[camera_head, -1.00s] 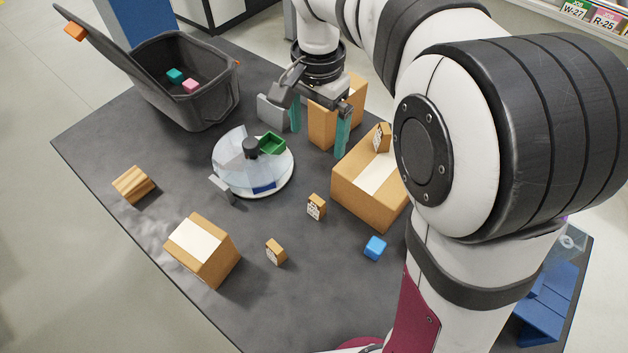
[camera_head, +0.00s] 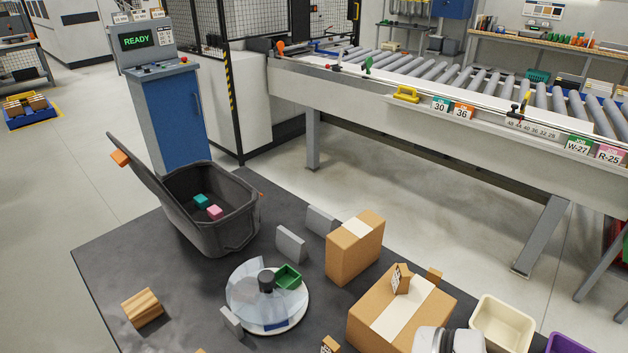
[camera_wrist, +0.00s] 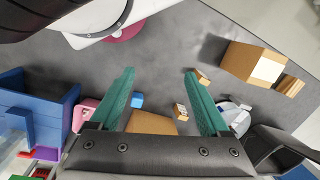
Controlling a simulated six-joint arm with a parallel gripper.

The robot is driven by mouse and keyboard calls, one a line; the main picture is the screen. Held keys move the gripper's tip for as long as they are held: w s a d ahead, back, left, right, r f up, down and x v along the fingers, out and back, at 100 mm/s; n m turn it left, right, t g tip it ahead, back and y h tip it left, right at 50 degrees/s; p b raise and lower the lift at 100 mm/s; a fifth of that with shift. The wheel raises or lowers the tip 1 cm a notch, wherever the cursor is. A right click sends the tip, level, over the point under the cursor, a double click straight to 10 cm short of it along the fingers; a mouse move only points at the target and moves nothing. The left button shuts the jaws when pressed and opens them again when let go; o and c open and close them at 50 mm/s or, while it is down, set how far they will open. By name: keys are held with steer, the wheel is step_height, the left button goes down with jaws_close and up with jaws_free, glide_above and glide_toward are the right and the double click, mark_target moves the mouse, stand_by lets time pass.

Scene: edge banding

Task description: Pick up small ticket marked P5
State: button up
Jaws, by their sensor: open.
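Small tan tickets with white printed labels are in view, but no marking can be read, so I cannot tell which is P5. In the head view, one ticket (camera_head: 401,279) stands on the large tan carton (camera_head: 378,318), and another (camera_head: 329,345) is cut off at the bottom edge. In the wrist view, two small tan pieces lie on the dark table, one (camera_wrist: 203,77) near the right fingertip and one (camera_wrist: 181,112) beside the right finger. My gripper (camera_wrist: 160,72) is open and empty, its teal fingers wide apart above a tan carton (camera_wrist: 150,123).
A turntable (camera_head: 303,305) carries clear dividers and a green tray (camera_head: 287,276). An open grey bin (camera_head: 235,222) holds a teal and a pink cube. A tall carton (camera_head: 352,250), a wooden block (camera_head: 142,308) and a cream bin (camera_head: 500,325) stand around. A blue cube (camera_wrist: 137,100) lies between the fingers in view.

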steer(key=w+d+f+n+g+h, duration=0.2)
steer(key=d+f+n+g+h, duration=0.15)
steer(key=n, duration=0.25)
steer(key=n+t+h, duration=0.9)
steer(key=n+t, duration=0.4)
steer(key=n, duration=1.3)
glide_toward(330, 344)
steer(key=shift+w+d+g+y, duration=0.25)
steer(key=shift+w+d, duration=0.15)
steer(key=shift+d, duration=0.2)
steer(key=shift+w+f, duration=0.25)
steer(key=shift+f, duration=0.05)
steer(key=x, duration=0.7)
steer(key=shift+s+d+r, duration=0.1)
steer(key=shift+r, duration=0.1)
jaws_close()
